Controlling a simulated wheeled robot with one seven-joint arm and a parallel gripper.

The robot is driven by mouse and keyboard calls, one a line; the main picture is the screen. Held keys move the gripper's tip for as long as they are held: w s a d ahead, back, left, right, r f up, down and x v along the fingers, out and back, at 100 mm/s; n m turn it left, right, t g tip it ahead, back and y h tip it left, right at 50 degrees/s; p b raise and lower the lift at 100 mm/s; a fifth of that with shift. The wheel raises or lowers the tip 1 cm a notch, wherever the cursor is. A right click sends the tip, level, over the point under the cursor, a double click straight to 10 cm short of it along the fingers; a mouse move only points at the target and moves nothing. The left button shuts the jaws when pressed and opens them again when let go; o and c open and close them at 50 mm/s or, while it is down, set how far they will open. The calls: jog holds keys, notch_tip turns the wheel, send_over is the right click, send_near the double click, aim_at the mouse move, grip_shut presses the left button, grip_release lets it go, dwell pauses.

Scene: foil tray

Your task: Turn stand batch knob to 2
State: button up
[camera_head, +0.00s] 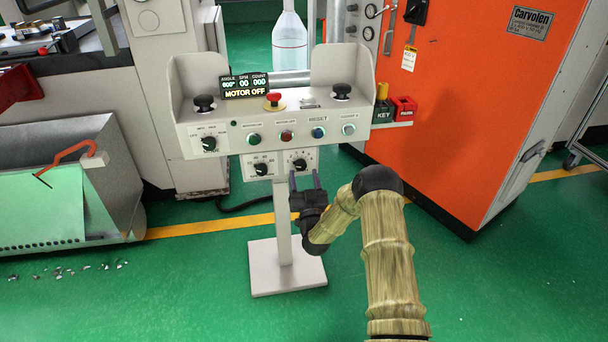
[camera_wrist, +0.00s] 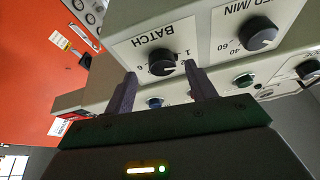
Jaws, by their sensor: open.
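The batch knob (camera_head: 299,164) is a black dial on the right small panel under the console of the grey control stand (camera_head: 284,222). In the wrist view the batch knob (camera_wrist: 162,63) sits upside down beside the printed word BATCH; its pointer setting is too small to tell. My gripper (camera_head: 305,178) is open, just below and in front of that panel. In the wrist view its two dark fingers (camera_wrist: 160,78) stand apart, one on each side of the knob in the picture. Nothing is held, and I cannot tell whether the fingers touch the knob.
The speed knob (camera_wrist: 258,32) marked /MIN is close by, and shows left of the batch knob in the head view (camera_head: 262,169). Above are several round buttons and a display (camera_head: 245,87) reading MOTOR OFF. An orange cabinet (camera_head: 470,110) stands to the right.

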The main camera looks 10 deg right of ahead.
aim_at(301, 165)
jog(key=shift+a+x, duration=0.2)
jog(key=shift+x, duration=0.9)
jog(key=shift+c, duration=0.5)
jog(key=shift+d, duration=0.1)
jog(key=c, duration=0.9)
jog(key=shift+m+h, duration=0.4)
jog(key=shift+m, duration=0.2)
jog(key=shift+a+r+m+g+h, duration=0.1)
jog(key=shift+m+g+h, duration=0.15)
jog(key=shift+m+h, duration=1.15)
jog(key=shift+a+r+m+g+h, duration=0.1)
jog(key=shift+m+g+h, duration=0.3)
jog(key=shift+m, duration=1.8)
